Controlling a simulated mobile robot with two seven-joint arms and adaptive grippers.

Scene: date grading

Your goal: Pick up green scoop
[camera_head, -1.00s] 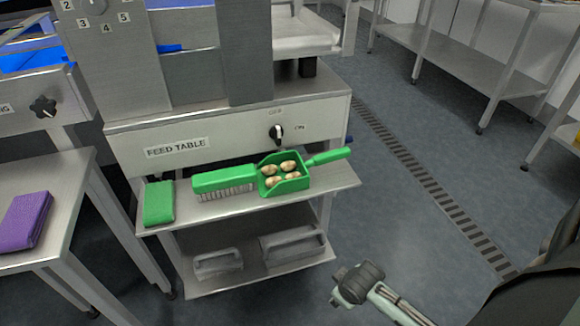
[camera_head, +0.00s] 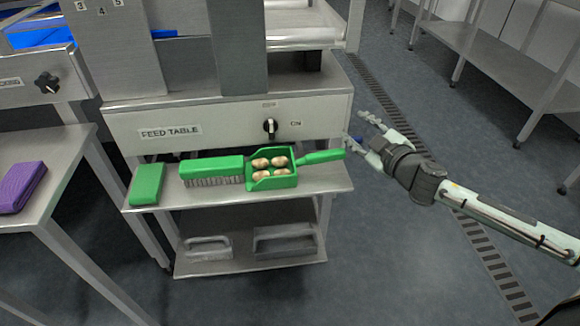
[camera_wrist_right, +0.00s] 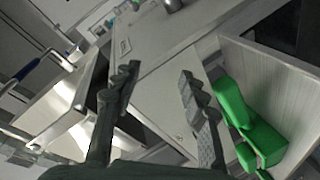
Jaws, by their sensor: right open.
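The green scoop (camera_head: 272,182) lies on the shelf at the front of the feed table in the head view. Its pan holds several brown dates (camera_head: 270,163), and its handle (camera_head: 320,157) points right, toward the shelf's right end. My right gripper (camera_head: 362,128) is open and empty, just right of the handle tip and apart from it. In the right wrist view the open fingers (camera_wrist_right: 155,85) show with nothing between them. Green items (camera_wrist_right: 250,125) lie to their right there; I cannot tell which is the scoop. My left gripper is out of view.
A green brush (camera_head: 211,166) lies left of the scoop, close to its pan. A green pad (camera_head: 147,184) lies at the shelf's left end. Floor right of the shelf is open.

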